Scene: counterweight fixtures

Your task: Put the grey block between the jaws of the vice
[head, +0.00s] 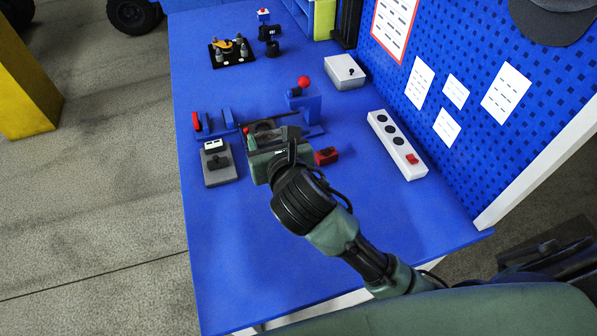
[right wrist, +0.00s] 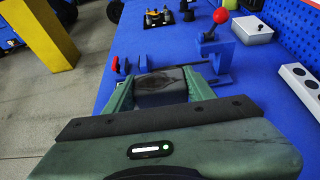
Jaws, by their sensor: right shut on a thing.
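My right gripper (head: 262,130) reaches over the table from the lower right and is shut on the grey block (right wrist: 160,88), whose dark top shows between its two green fingers in the right wrist view. The block also shows in the head view (head: 265,125), partly hidden by the gripper. The blue vice (head: 303,104) has a red ball on its lever; its low blue upright parts stand to the left (head: 228,117). The held block is at the near side of the vice, in the gap between its left and right parts. Its height and any contact are unclear. My left gripper is out of view.
A grey box with a black knob (head: 220,176) sits close left of the gripper, and a red piece (head: 327,156) right of it. A white power strip (head: 397,145) and white box (head: 345,72) stand at right. The near table (head: 230,260) is clear.

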